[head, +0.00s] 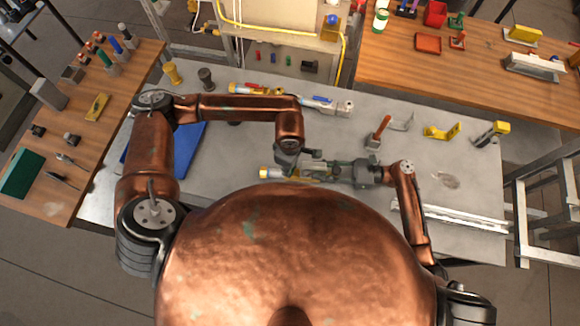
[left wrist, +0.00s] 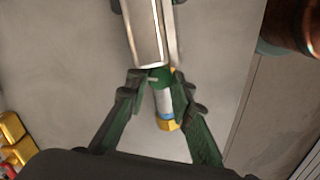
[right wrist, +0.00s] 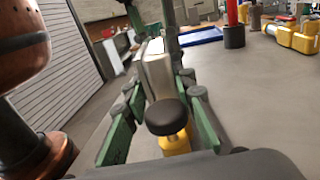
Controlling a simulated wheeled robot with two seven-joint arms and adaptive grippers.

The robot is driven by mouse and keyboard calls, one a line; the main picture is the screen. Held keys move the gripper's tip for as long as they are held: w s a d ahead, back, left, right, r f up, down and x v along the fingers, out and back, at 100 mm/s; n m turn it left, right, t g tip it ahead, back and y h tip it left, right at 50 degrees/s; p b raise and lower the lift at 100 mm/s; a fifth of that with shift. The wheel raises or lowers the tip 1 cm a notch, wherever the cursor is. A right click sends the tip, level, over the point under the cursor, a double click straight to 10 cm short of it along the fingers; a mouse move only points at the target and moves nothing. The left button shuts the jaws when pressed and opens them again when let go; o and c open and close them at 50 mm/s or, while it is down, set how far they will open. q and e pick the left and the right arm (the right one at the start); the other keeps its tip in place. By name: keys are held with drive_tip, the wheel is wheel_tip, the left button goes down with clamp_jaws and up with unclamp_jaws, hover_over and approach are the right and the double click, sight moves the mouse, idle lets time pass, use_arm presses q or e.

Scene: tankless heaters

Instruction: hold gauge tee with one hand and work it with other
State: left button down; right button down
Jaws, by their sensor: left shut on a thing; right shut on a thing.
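The gauge tee (head: 270,173) lies between my two grippers near the front of the grey bench, partly hidden by them in the head view. My left gripper (head: 305,165) is shut on it. In the left wrist view its silver body (left wrist: 146,38) runs away from the fingers (left wrist: 160,85), with a green band between the fingertips and a yellow end nearer the palm. My right gripper (head: 348,172) is shut on it from the right. In the right wrist view, a silver block (right wrist: 157,72) lies between the fingers (right wrist: 160,82), with a dark round knob and yellow part nearer the palm.
Similar fittings (head: 328,105) lie at the bench's back. A red-handled tool (head: 380,130), yellow brackets (head: 441,132) and a blue mat (head: 186,150) are on the grey bench. Wooden side tables (head: 120,75) hold tools. A white rail (head: 450,215) lies at front right.

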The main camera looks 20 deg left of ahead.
drive_tip(key=shift+f, duration=0.1)
use_arm(q)
drive_tip(key=c, duration=1.7)
unclamp_jaws()
drive_tip(key=shift+r, duration=0.1)
wheel_tip(320, 180, up, 12)
drive_tip(key=shift+f, duration=0.1)
use_arm(e)
drive_tip(key=c, duration=1.5)
unclamp_jaws()
